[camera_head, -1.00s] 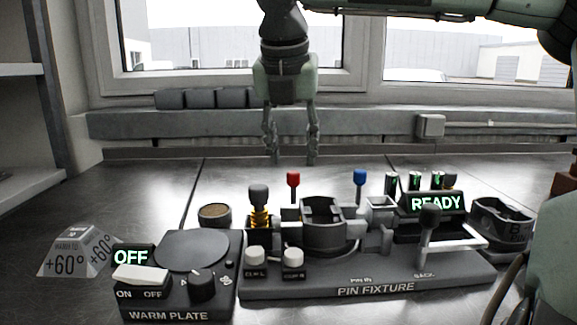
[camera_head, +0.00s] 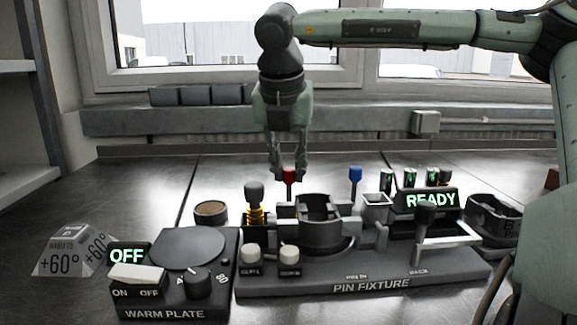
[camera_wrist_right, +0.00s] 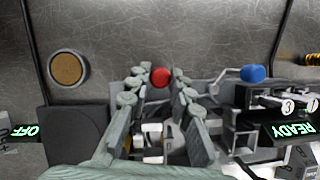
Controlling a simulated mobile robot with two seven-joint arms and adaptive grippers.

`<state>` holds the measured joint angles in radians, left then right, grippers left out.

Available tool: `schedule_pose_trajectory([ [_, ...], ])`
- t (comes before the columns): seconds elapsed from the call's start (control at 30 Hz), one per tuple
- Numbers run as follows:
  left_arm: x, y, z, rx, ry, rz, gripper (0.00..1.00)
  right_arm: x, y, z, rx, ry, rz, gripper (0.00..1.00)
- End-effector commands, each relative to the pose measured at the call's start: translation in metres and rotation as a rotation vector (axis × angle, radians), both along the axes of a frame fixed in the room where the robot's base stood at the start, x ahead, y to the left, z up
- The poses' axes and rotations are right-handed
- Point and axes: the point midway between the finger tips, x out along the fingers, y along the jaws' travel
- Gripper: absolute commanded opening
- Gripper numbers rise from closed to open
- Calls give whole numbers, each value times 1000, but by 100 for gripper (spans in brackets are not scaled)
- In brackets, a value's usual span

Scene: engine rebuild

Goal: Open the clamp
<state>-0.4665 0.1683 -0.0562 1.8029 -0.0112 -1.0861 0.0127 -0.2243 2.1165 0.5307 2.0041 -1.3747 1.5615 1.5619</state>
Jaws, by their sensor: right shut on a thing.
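The pin fixture (camera_head: 372,285) stands on the metal bench. At its back is a lever with a red knob (camera_head: 289,174), which also shows in the wrist view (camera_wrist_right: 161,77). My right gripper (camera_head: 288,179) points down from above and is shut on the red-knobbed lever, one finger on each side of the knob. A lever with a blue knob (camera_head: 355,174) stands upright to the right, apart from the gripper. The dark round holder (camera_head: 318,215) is in front of the gripper. The lower part of the red lever is hidden. My left gripper is not in view.
The warm plate (camera_head: 188,249) is at the left, its display reading OFF. A round cup (camera_head: 210,212) stands behind the warm plate. The bench behind is mostly clear.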

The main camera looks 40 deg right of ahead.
Motion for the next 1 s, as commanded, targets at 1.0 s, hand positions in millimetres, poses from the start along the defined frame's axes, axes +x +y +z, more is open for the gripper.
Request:
schedule_pose_trajectory([
  [1.0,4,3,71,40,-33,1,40,20,7,0,0,-3,572,0],
])
